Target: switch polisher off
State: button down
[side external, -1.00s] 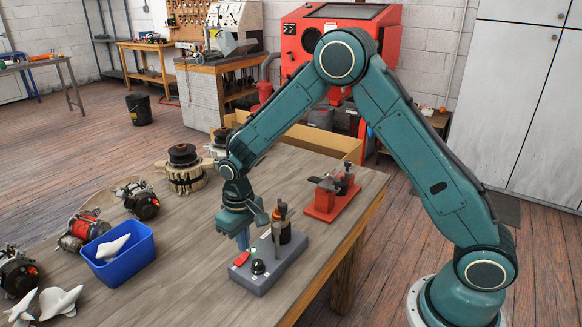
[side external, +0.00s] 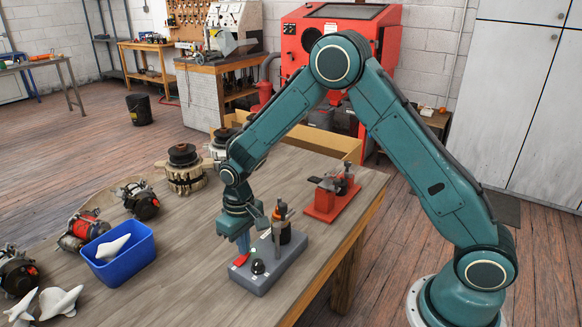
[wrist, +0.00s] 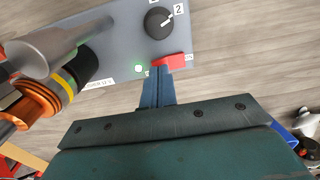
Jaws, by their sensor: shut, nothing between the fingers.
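The polisher is a grey box unit (side external: 285,262) near the table's right edge. It has an upright black-and-orange spindle part (wrist: 75,78), a black knob (wrist: 158,23) with a "2" beside it, and a red switch (wrist: 177,61). My gripper (wrist: 159,72) is shut and empty, pointing down at the red switch. Its tips overlap the switch's edge in the wrist view; I cannot tell whether they press it. In the side view, my gripper (side external: 243,250) partly hides the box's far-left end.
A red fixture (side external: 325,203) stands behind the polisher. A blue bin (side external: 125,268) with a white part is to the left, with several alternators and white pieces around it. Bare tabletop lies between the bin and the polisher.

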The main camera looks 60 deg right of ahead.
jog(key=shift+f, duration=0.45)
dwell(0.4)
jog(key=shift+r, duration=3.5)
jog(key=shift+r, duration=0.1)
jog(key=s+d+r+t, duration=0.35)
jog(key=s+r, duration=0.85)
jog(key=r, duration=0.4)
jog(key=s+d+r+t, duration=0.1)
jog(key=s, duration=0.7)
jog(key=s+d+r+t, duration=0.1)
jog(key=s+r, duration=0.1)
jog(key=s, duration=0.6)
jog(key=shift+s+d+r, duration=0.15)
jog(key=shift+s+r, duration=0.05)
jog(key=shift+r, duration=0.1)
